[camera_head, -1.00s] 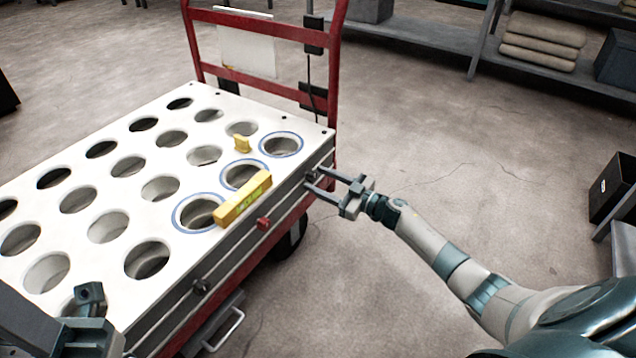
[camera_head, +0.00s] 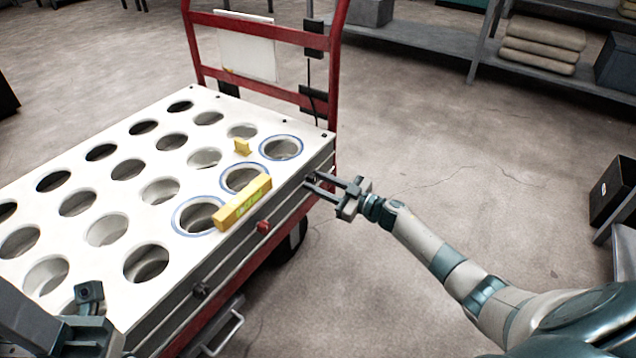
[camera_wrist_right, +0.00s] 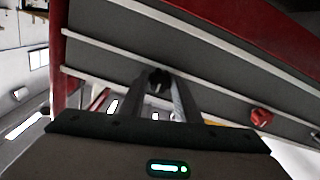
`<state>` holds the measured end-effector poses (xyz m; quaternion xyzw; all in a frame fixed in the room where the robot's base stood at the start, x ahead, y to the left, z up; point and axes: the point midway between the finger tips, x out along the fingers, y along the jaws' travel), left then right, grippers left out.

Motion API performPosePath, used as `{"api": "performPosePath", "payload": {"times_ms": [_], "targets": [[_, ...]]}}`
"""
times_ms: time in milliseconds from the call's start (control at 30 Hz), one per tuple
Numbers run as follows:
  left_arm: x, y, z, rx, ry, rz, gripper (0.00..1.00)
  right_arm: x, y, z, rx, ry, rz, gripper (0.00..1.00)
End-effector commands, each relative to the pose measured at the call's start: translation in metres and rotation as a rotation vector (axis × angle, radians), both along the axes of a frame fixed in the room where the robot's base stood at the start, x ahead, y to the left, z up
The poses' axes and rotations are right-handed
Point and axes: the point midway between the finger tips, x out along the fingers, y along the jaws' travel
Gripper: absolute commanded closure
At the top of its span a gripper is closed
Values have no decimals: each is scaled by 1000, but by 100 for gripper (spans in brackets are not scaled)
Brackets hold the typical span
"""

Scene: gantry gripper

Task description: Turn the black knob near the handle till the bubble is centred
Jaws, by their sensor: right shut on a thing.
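The black knob near the handle shows in the right wrist view (camera_wrist_right: 158,78), on the grey side of the cart between my fingertips. In the head view it is mostly hidden by my right gripper (camera_head: 312,181), which is shut on it. A yellow spirit level (camera_head: 243,203) with a green vial lies on the white top along the near edge. Its bubble is too small to place. My left gripper (camera_head: 90,300) is at the lower left over the cart's corner; I cannot tell whether it is open.
The white top (camera_head: 130,228) has rows of round holes, some ringed blue. A small yellow block (camera_head: 242,147) stands on it. A red knob (camera_head: 263,227) and another black knob (camera_head: 200,291) are on the same side. The red handle frame (camera_head: 262,31) rises behind.

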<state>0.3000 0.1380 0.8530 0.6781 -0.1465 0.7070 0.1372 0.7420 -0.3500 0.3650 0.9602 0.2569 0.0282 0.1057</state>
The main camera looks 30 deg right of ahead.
Motion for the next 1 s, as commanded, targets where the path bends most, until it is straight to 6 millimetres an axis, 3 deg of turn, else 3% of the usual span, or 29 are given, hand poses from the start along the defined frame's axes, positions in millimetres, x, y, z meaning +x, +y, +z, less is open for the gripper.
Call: {"api": "performPosePath", "payload": {"times_ms": [367,1000], "targets": [[-1,2,1,0,1,5,69,0,0,0,-157,-91,2,93],[1,1,-5,9,16,7,69,0,1,-1,-668,-385,2,93]]}}
